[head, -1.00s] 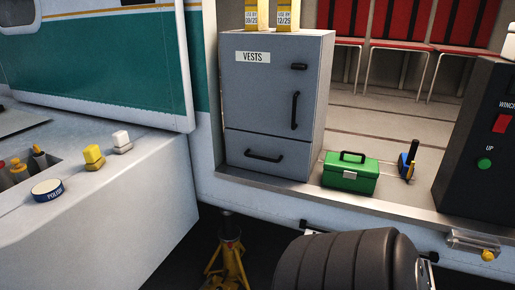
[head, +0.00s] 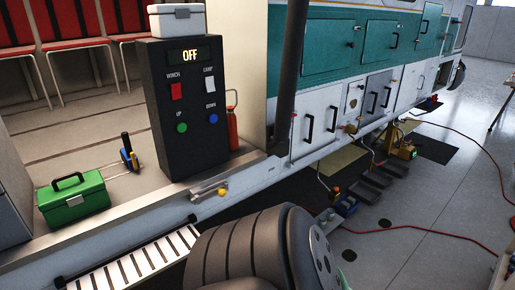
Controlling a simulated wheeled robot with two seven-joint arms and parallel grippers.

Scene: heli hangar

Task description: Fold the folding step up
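A white slatted step (head: 130,266), which I take to be the folding step, sits low along the outside of the cabin sill. Dark fittings show at its two upper ends. Its lower part runs out of the bottom of the picture and its right part is hidden behind a dark ribbed shape, so I cannot tell its full angle. A metal bracket (head: 208,188) with a yellow knob (head: 223,192) is on the sill side, above and right of the step. Neither of my grippers is in view.
On the cabin floor stand a green toolbox (head: 74,198), a small blue and black item (head: 130,155) and a black control box (head: 182,130) reading OFF. A red extinguisher (head: 232,127) stands behind it.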

